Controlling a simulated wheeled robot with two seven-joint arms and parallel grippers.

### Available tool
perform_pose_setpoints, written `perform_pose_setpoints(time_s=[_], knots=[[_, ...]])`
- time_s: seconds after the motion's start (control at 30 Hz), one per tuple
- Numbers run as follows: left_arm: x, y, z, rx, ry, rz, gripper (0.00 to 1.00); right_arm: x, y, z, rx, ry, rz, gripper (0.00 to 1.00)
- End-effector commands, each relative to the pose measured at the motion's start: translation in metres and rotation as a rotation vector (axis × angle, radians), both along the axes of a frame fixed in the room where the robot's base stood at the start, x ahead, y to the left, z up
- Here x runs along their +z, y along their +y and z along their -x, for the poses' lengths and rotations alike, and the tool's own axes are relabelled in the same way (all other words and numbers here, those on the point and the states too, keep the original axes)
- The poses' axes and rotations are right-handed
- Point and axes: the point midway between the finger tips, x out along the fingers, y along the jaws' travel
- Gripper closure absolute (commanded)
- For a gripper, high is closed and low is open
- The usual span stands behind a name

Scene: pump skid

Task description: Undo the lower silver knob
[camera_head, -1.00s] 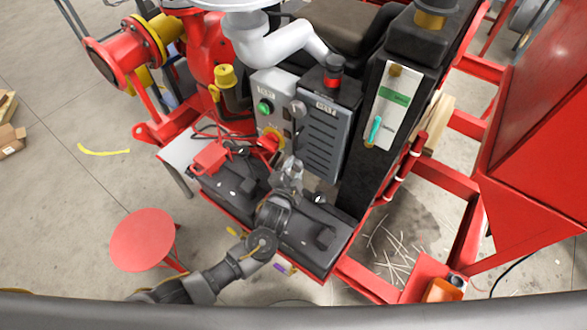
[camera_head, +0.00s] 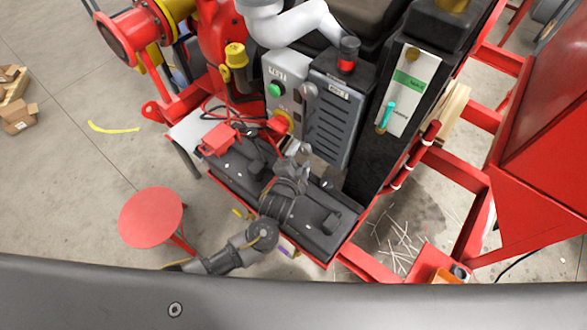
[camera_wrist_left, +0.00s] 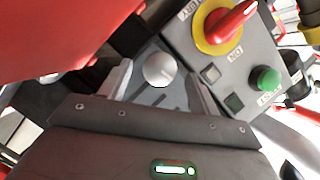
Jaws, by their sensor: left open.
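A round silver knob (camera_wrist_left: 159,69) shows in the left wrist view on the grey panel, between the two fingers of my left gripper (camera_wrist_left: 157,82). The fingers stand apart on either side of it; I cannot tell whether they touch it. In the head view my left gripper (camera_head: 298,150) is at the lower part of the grey control cabinet, and the knob there is hidden behind it. Another silver knob (camera_head: 309,90) sits higher on the cabinet. My right gripper is not in view.
A red rotary switch on a yellow ring (camera_wrist_left: 222,26) and a green button (camera_wrist_left: 265,79) are close by on the panel. Black battery boxes (camera_head: 238,172) lie below my left arm. A red stool (camera_head: 151,217) stands at the left on open floor.

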Motion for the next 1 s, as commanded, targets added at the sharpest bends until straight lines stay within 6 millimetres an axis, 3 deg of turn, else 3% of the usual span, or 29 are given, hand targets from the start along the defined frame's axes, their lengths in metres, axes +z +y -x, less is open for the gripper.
perform_pose_setpoints(time_s=[0.2,0.4,1.0], knots=[[0.007,0.013,0.043,-0.001,0.001,0.003,0.38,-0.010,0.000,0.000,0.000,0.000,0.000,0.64],[0.014,0.022,0.070,0.000,0.001,0.001,0.38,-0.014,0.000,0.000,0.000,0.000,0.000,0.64],[0.018,0.025,0.079,0.001,0.000,0.000,0.38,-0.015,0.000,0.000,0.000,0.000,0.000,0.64]])
